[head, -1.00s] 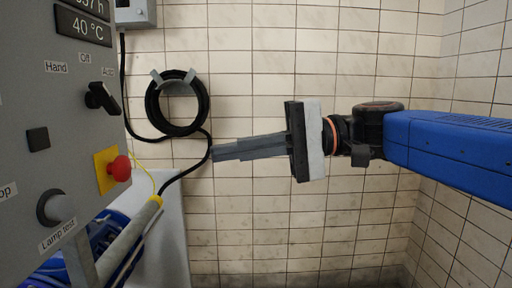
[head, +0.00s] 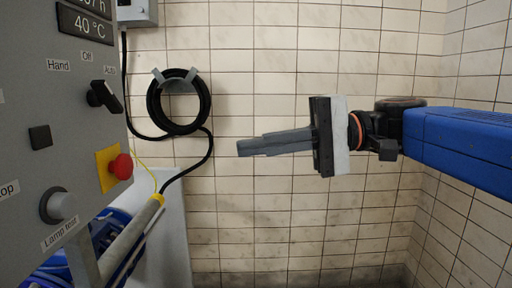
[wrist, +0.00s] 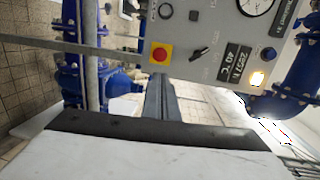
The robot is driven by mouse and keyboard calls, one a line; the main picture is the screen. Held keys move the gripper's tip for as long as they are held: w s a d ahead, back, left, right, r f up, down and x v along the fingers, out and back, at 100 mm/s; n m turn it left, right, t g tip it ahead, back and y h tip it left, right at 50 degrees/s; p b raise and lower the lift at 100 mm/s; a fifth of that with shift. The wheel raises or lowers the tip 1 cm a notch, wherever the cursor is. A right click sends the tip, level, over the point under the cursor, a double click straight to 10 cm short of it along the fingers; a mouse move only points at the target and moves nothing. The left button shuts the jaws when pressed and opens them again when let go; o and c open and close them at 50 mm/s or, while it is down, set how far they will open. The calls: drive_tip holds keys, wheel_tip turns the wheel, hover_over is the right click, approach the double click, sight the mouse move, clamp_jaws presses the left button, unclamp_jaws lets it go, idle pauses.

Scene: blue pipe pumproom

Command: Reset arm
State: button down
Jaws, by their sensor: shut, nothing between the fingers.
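My gripper (head: 240,147) is in the middle of the head view, with its fingers pointing left and held together. Nothing is between the fingers. It is in free space in front of the tiled wall, to the right of the grey control panel (head: 60,140), and touches nothing that I can see. In the wrist view the shut fingers (wrist: 160,98) point up toward the same panel (wrist: 222,62).
The panel carries a black selector switch (head: 104,97), a red emergency button (head: 121,167) on a yellow plate, and a grey lamp-test button (head: 59,206). A coiled black cable (head: 154,103) hangs on the wall. Blue pipes (wrist: 72,75) stand left in the wrist view.

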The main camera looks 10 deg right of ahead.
drive_tip(key=s+d+f+t+h, duration=0.1)
drive_tip(key=d+f+h, duration=0.35)
drive_tip(key=f, duration=0.55)
drive_tip(key=s+d+f+m+t+h, duration=0.1)
drive_tip(key=d+f+h, duration=0.3)
drive_tip(key=f, duration=0.7)
drive_tip(key=s+d+f+t+h, duration=0.1)
drive_tip(key=d+f+h, duration=0.2)
drive_tip(key=d+f, duration=0.5)
drive_tip(key=s+d+f+n+t+h, duration=0.1)
drive_tip(key=d+f+h, duration=0.4)
drive_tip(key=d+f, duration=0.2)
drive_tip(key=shift+s+f+t, duration=0.3)
drive_tip(key=shift+f, duration=0.55)
